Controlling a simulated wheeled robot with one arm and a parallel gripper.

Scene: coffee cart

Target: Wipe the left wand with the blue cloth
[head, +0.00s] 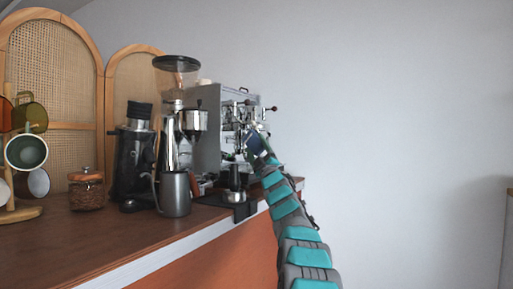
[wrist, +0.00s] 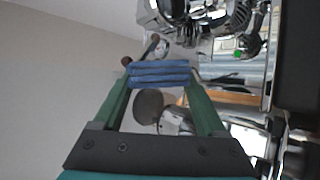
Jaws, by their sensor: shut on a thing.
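My gripper (wrist: 158,82) has green fingers and is shut on the folded blue cloth (wrist: 158,73), which lies across the fingertips in the wrist view. In the head view my gripper (head: 257,143) is at the front of the espresso machine (head: 208,125), close to its chrome fittings. The machine's chrome parts (wrist: 205,18) fill the top right of the wrist view. A thin metal piece with a dark knob (wrist: 154,38) shows just beyond the cloth. I cannot tell which piece is the left wand, or whether the cloth touches it.
A grinder (head: 133,155), a steel jug (head: 175,193) and a jar of beans (head: 87,190) stand on the wooden counter (head: 85,245). A mug tree (head: 12,212) is at the far left. Open space lies right of the machine.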

